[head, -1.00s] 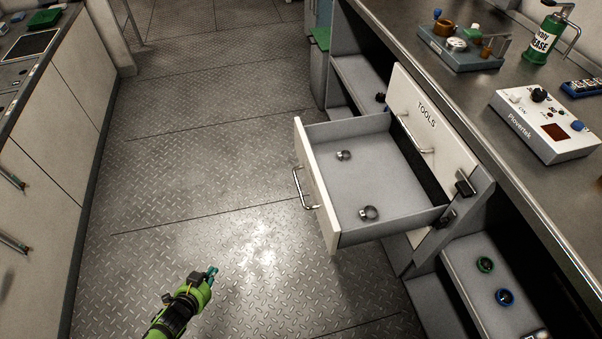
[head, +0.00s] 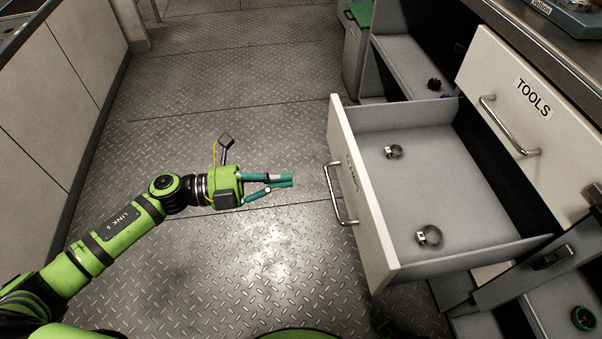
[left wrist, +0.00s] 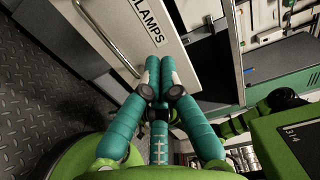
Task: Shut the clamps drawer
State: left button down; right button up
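The clamps drawer (head: 362,205) stands pulled far out of the cabinet on the right in the head view. Its white front carries a bar handle (head: 337,195) and faces left. Two metal hose clamps (head: 429,236) lie inside. In the left wrist view the front (left wrist: 150,22) reads CLAMPS, with the handle (left wrist: 108,35) beside the label. My left gripper (head: 291,181) is in front of the drawer, left of the handle and apart from it. Its teal fingers are together at the tips (left wrist: 160,62) with nothing between them. My right gripper is not in view.
A shut TOOLS drawer (head: 520,130) sits above and behind the open one, under the worktop (head: 560,50). Open shelves (head: 415,75) lie beyond it, with a grey bin (head: 354,55) at the back. The metal floor left of the drawer is clear.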

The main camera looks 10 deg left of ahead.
aim_at(354, 170)
pick_arm(q)
jog(key=x, duration=1.2)
jog(key=shift+w+d, duration=0.1)
jog(key=shift+d, duration=0.05)
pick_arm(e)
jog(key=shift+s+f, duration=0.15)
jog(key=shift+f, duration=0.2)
